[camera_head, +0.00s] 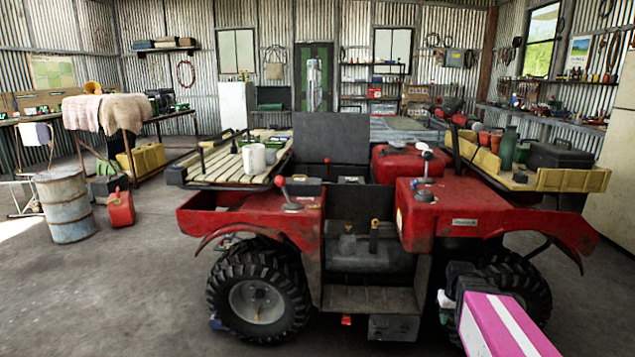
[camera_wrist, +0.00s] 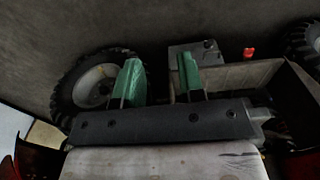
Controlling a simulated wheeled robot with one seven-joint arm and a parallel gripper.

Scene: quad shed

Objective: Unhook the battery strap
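The red quad (camera_head: 470,215) stands in the middle of the head view. In its open middle, a grey box-like body (camera_head: 365,252) sits between the red fenders, with a small upright yellow-and-black piece (camera_head: 374,235) at its front; I cannot tell whether this is the battery strap or its hook. My gripper shows in the wrist view (camera_wrist: 158,80) with two green fingers apart and nothing between them. In the head view, my pink arm link and dark wrist are at the lower right, in front of the right wheel; the fingers are not clear there. The wrist view does not show the strap.
The tyre (camera_wrist: 95,85) and step (camera_wrist: 235,75) lie beyond my fingers in the wrist view. Red fenders flank the quad's opening.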

